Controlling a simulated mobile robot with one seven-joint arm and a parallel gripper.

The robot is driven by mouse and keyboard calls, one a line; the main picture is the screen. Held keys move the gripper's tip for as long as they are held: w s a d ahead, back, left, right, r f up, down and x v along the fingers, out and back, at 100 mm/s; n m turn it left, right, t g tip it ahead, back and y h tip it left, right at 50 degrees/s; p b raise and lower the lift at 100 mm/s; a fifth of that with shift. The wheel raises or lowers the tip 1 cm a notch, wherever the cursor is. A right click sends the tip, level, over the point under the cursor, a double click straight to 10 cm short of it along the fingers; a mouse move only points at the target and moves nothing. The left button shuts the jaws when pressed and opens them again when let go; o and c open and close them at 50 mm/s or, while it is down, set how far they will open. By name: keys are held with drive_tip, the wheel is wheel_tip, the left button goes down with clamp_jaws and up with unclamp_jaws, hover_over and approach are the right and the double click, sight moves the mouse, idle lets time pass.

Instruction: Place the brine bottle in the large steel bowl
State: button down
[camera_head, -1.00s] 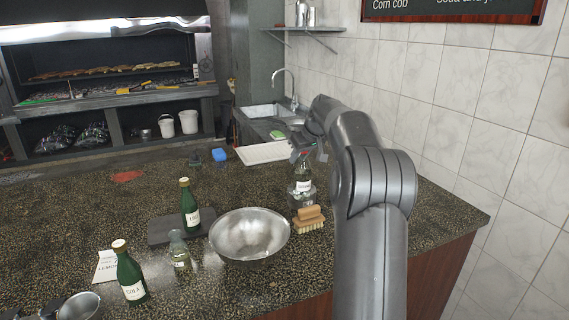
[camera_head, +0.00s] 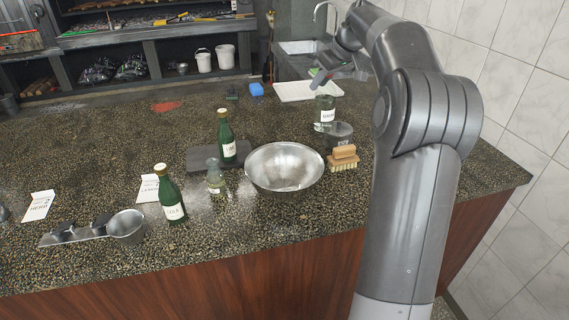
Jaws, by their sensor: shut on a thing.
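The brine bottle (camera_head: 325,112) is clear with a white label whose text is blurred. My gripper (camera_head: 322,84) is shut on its top. The bottle looks upright, behind and to the right of the large steel bowl (camera_head: 284,168). I cannot tell how far its base is above the counter. The bowl is round, shiny and looks empty.
A small glass jar (camera_head: 339,134) and a wooden brush (camera_head: 342,158) stand right of the bowl. A small flask (camera_head: 215,177) and green bottles (camera_head: 227,137) (camera_head: 171,195) stand left. A white tray (camera_head: 308,91) lies behind.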

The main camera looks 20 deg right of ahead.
drive_tip(key=s+a+n+g+y, duration=0.25)
drive_tip(key=s+a+n, duration=0.4)
drive_tip(key=a, duration=0.75)
wheel_tip(320, 180, down, 15)
drive_tip(key=shift+s+a, duration=0.15)
drive_tip(key=shift+s, duration=0.25)
drive_tip(key=shift+f, duration=0.15)
drive_tip(key=c, duration=1.1)
unclamp_jaws()
